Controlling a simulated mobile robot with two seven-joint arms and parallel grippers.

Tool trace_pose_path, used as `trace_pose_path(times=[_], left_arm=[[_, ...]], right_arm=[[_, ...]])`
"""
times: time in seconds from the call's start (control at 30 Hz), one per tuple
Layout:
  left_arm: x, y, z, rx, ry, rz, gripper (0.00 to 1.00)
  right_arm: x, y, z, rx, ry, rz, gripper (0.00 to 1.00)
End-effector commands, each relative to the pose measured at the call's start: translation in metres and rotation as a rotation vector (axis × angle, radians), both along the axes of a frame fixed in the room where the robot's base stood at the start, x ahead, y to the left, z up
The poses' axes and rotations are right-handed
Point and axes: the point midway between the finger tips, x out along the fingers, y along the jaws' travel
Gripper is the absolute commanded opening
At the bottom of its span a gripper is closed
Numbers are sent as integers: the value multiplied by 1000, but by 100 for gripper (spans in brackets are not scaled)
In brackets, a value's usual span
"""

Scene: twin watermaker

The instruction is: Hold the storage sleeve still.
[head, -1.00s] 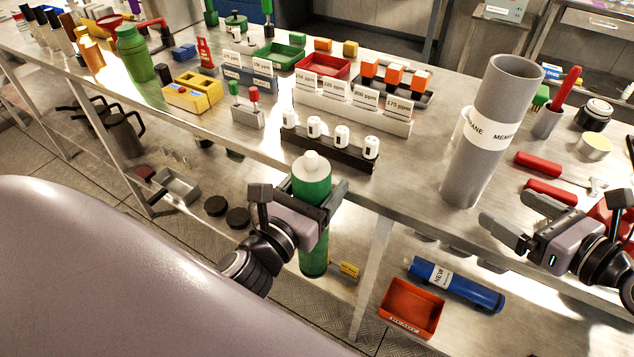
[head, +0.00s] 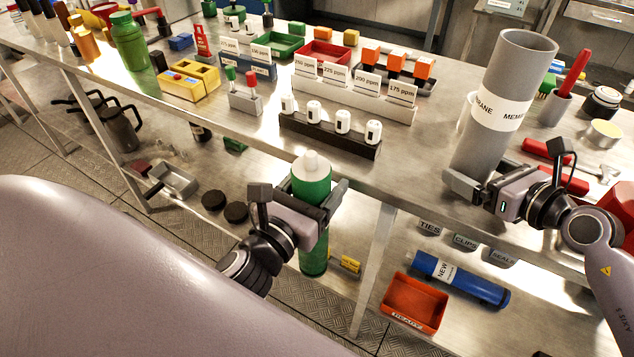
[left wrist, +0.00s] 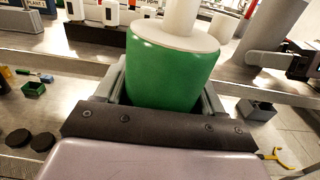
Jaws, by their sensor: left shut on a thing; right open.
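The storage sleeve, taken to be the tall grey tube (head: 511,78) with a white "MEMBRANE" band, stands upright at the table's right front. It also shows in the left wrist view (left wrist: 272,32). My right gripper (head: 478,184) is open at the sleeve's lower part. One finger shows in front of its base; whether the fingers touch it or straddle it cannot be told. My left gripper (head: 308,205) is shut on a green cylinder with a white cap (head: 313,178), held upright in front of the table edge. The cylinder fills the middle of the left wrist view (left wrist: 170,70).
A dark rack of white cartridges (head: 330,138) stands near the front edge. A red-handled tool in a grey cup (head: 555,108) and red-handled tools (head: 540,150) lie right of the sleeve. A red tray (head: 413,303) and blue cylinder (head: 460,278) are on the lower shelf.

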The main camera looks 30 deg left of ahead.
Motion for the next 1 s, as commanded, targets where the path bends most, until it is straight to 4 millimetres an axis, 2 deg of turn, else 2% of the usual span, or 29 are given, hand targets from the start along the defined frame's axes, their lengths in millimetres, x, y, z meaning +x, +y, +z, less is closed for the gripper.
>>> trace_pose_path(times=[0.37,0.4,0.47,0.5,0.53,0.57,0.6,0.7,1.0], left_arm=[[0,0,1,0,-5,-1,0],[0,0,1,0,-5,-1,0],[0,0,1,0,-5,-1,0],[0,0,1,0,-5,-1,0],[0,0,1,0,-5,-1,0],[0,0,1,0,-5,-1,0],[0,0,1,0,-5,-1,0],[0,0,1,0,-5,-1,0],[0,0,1,0,-5,-1,0]], right_arm=[[2,3,-1,0,0,0,96],[2,3,-1,0,0,0,83],[2,3,-1,0,0,0,64],[2,3,-1,0,0,0,58],[2,3,-1,0,0,0,58],[2,3,-1,0,0,0,81],[2,3,-1,0,0,0,68],[2,3,-1,0,0,0,38],[2,2,-1,0,0,-1,38]])
